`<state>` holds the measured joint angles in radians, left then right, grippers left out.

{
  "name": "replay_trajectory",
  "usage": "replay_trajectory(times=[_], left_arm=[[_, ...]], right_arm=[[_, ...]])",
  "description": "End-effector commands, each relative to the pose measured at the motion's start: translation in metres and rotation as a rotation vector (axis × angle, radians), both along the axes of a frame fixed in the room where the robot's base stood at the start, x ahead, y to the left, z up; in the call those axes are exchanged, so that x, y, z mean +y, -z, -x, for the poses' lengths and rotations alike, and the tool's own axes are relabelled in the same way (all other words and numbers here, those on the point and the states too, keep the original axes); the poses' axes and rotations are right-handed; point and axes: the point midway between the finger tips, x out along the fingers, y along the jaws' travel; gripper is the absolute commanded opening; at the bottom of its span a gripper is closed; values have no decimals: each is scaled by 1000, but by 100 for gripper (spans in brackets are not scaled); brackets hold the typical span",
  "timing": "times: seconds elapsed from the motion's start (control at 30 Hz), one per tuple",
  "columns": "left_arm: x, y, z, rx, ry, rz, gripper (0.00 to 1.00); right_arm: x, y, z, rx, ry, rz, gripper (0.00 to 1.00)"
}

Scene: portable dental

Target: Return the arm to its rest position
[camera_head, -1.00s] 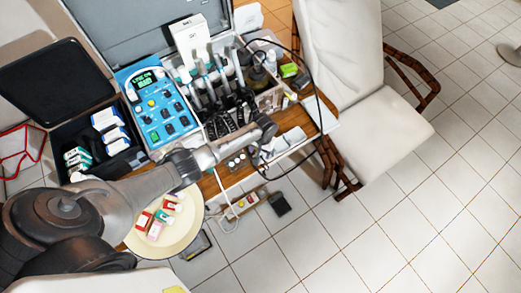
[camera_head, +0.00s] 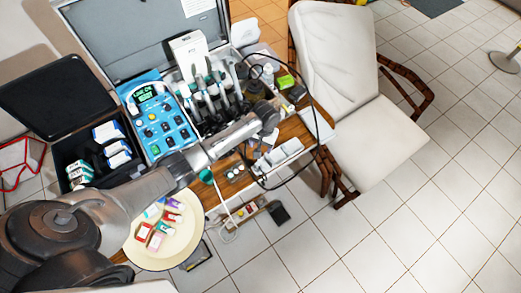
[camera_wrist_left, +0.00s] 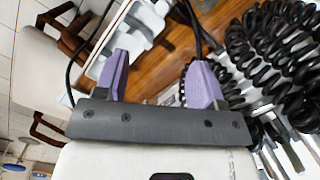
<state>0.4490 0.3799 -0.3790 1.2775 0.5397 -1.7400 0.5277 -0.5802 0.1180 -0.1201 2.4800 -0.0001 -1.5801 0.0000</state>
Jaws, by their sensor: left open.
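My left arm (camera_head: 150,190) reaches in from the lower left of the head view, across the round cream tray and the front of the dental unit. Its gripper (camera_head: 268,113) is at the front right of the unit, over the wooden table. In the left wrist view the two purple fingers of my left gripper (camera_wrist_left: 162,82) stand wide apart, with nothing between them but the wooden tabletop behind. Black coiled cords (camera_wrist_left: 270,50) are close to its right finger. My right gripper is in neither view.
A blue control panel (camera_head: 158,120) and upright handpieces (camera_head: 212,88) stand behind the arm. A round cream tray (camera_head: 150,258) with several small boxes lies under it. A thin black cable (camera_head: 312,85) loops near the gripper. A white chair (camera_head: 370,150) is at the right; tiled floor is open beyond.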

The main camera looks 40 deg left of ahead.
Motion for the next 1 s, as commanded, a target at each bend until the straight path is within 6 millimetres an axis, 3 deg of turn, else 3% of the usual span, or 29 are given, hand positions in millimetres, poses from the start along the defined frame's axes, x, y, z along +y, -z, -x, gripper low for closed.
replay_trajectory(times=[0.23, 0.73, 0.93, 1.0], left_arm=[[0, -16, -2, 0, 0, 1, 63], [0, -17, -2, 1, 13, 2, 63], [3, -16, -8, -37, 161, 4, 63], [0, -33, -22, -126, 272, -34, 63]], right_arm=[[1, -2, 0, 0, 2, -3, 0], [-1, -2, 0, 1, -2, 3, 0], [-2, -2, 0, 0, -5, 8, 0], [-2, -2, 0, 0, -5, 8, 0]])
